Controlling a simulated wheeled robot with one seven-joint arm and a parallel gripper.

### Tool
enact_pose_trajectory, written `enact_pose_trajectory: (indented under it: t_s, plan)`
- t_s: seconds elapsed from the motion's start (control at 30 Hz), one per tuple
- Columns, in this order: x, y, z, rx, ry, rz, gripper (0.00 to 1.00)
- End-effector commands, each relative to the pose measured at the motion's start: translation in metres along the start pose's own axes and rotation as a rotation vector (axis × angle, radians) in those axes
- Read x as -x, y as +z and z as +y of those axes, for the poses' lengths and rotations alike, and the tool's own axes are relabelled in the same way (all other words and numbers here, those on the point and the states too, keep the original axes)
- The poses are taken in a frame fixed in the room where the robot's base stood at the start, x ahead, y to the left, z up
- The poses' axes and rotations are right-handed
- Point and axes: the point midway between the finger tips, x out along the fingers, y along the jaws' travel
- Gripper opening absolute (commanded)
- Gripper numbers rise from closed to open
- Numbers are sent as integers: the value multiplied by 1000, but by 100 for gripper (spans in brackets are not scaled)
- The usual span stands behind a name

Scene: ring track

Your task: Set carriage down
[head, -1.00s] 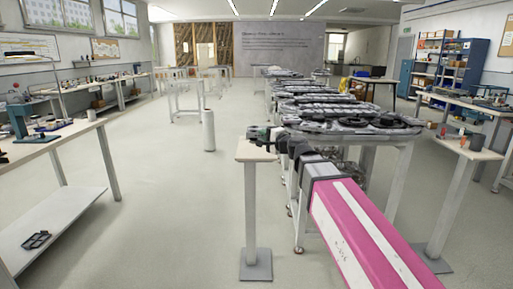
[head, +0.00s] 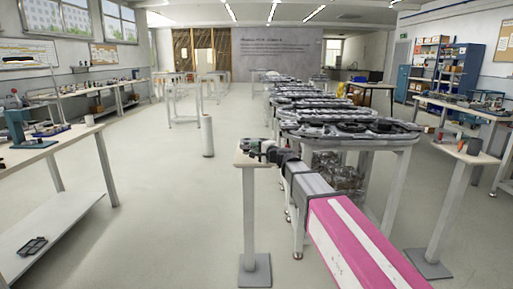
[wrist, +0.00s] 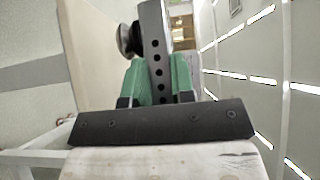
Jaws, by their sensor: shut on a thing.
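The carriage (wrist: 158,50) is a dark grey metal bar with a row of round holes and a dark round wheel or knob on its left side. My gripper (wrist: 160,80) is shut on the bar, with a green finger on each side of it. In the head view my gripper (head: 262,149) is at the small pale-topped stand (head: 246,160), over its right part. The carriage is too small there to make out clearly. I cannot tell whether it touches the stand top.
A long ring track (head: 345,130) of grey segments on white legs runs away behind my arm. A second small stand (head: 462,152) with small items is at right. A workbench (head: 50,145) stands at left. A white post (head: 207,137) stands on the otherwise open floor.

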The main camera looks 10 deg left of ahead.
Motion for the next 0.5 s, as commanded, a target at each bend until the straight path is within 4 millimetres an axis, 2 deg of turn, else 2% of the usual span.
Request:
enact_pose_trajectory:
  t_s: [0.23, 0.5]
  plan:
    - [-2, -2, 8, -1, -2, 0, 0]
    - [-2, -1, 37, -1, -1, -1, 0]
